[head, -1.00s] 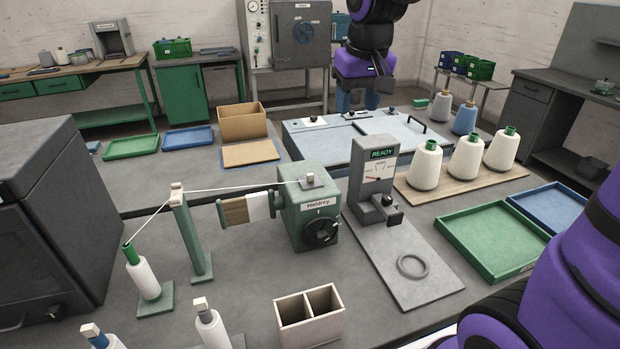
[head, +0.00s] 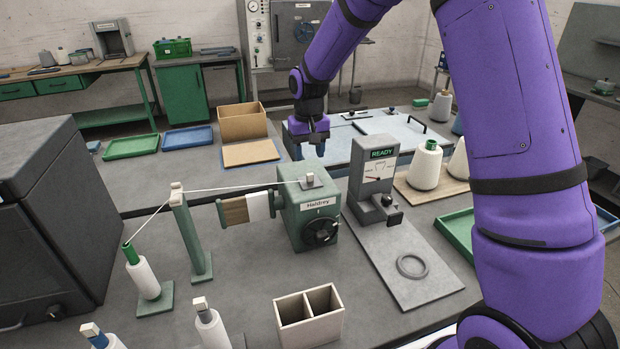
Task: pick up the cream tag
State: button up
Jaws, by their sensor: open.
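I cannot pick out a cream tag with certainty in the head view. My gripper (head: 310,150) is open and points down behind the green winder (head: 309,215), over the left end of the pale blue panel (head: 345,150). No object shows between its fingers, though they are small and dark here. The winder carries a white label and a black hand wheel. A white thread runs from it over the green post (head: 190,235) to a green-tipped bobbin (head: 145,277). My purple arm hides much of the right side of the bench.
A cream two-compartment box (head: 309,330) stands at the front. A grey gauge (head: 375,178) reading READY stands right of the winder. A cardboard box (head: 242,125), a blue tray (head: 187,138) and a green tray (head: 130,147) lie back left. White cones (head: 425,168) stand right.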

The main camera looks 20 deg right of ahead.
aim_at(310, 174)
jog(key=shift+w+d+f, duration=0.15)
jog(key=shift+f, duration=1.75)
jog(key=shift+w+d+f, duration=0.1)
jog(key=shift+f, duration=1.75)
jog(key=c, duration=0.8)
